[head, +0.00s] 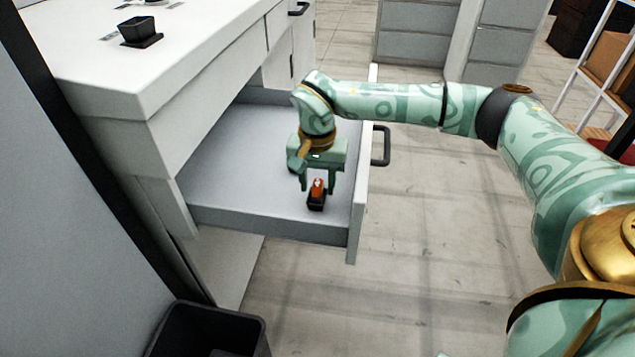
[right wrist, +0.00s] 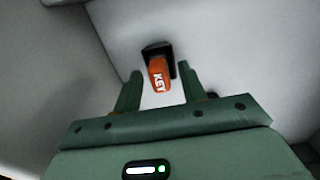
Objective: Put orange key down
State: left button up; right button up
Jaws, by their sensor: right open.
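The orange key (head: 317,186) stands in a small black holder (head: 316,202) on the floor of the open drawer (head: 240,165), near its front right corner. In the right wrist view the orange key (right wrist: 158,76) shows the word KEY, with the black holder (right wrist: 171,52) behind it. My right gripper (head: 318,183) is inside the drawer, pointing down at the key. In the right wrist view its two fingers (right wrist: 158,88) are open, one on each side of the key, with gaps between them and it. My left gripper is in neither view.
The drawer's front panel with a black handle (head: 381,146) is right of my gripper. A white cabinet top (head: 170,60) holds a black holder (head: 140,32). A black bin (head: 208,330) stands on the floor below. Most of the drawer floor is bare.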

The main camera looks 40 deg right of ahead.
aim_at(317, 182)
notch_tip(317, 182, up, 5)
jog(key=shift+f+p, duration=0.1)
jog(key=shift+p, duration=0.95)
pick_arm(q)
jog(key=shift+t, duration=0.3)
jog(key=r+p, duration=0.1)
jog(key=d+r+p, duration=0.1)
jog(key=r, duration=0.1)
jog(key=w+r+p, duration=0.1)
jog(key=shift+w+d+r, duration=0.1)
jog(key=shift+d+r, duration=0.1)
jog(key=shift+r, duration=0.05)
pick_arm(e)
notch_tip(317, 182, up, 7)
